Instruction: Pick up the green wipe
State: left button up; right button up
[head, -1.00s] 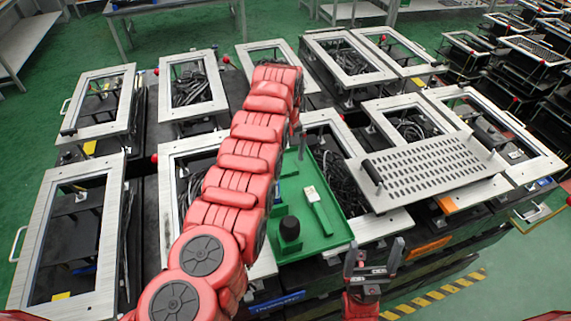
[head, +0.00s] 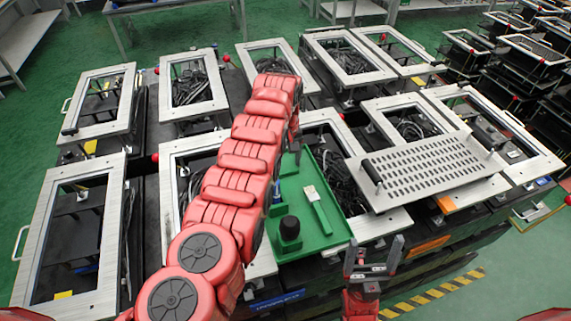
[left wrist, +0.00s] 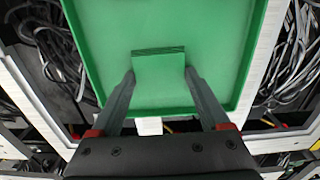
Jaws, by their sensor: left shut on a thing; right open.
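The green wipe (left wrist: 159,85) is a folded green piece with dark layered edges, seen in the left wrist view. My left gripper (left wrist: 159,72) is shut on it, one finger at each side. Behind the wipe in that view is the green tray (left wrist: 105,35), which also shows in the head view (head: 325,243). Whether the wipe touches the tray floor I cannot tell. In the head view my red left arm hides the wipe and most of the left gripper. My right gripper (head: 374,247) is open and empty in front of the tray.
A green brush with a white end (head: 313,194) and a black round-topped item (head: 289,229) are in the tray. Metal-framed fixtures (head: 63,230) with cables surround it. A perforated metal plate (head: 430,170) lies to the right.

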aim_at(285, 165)
pick_arm(q)
jog(key=shift+w+r, duration=0.1)
jog(key=shift+r, duration=0.5)
notch_tip(285, 165, up, 6)
jog(key=b, duration=0.2)
jog(key=shift+b, duration=0.3)
jog(key=shift+r+p, duration=1.05)
jog(key=shift+r, duration=0.4)
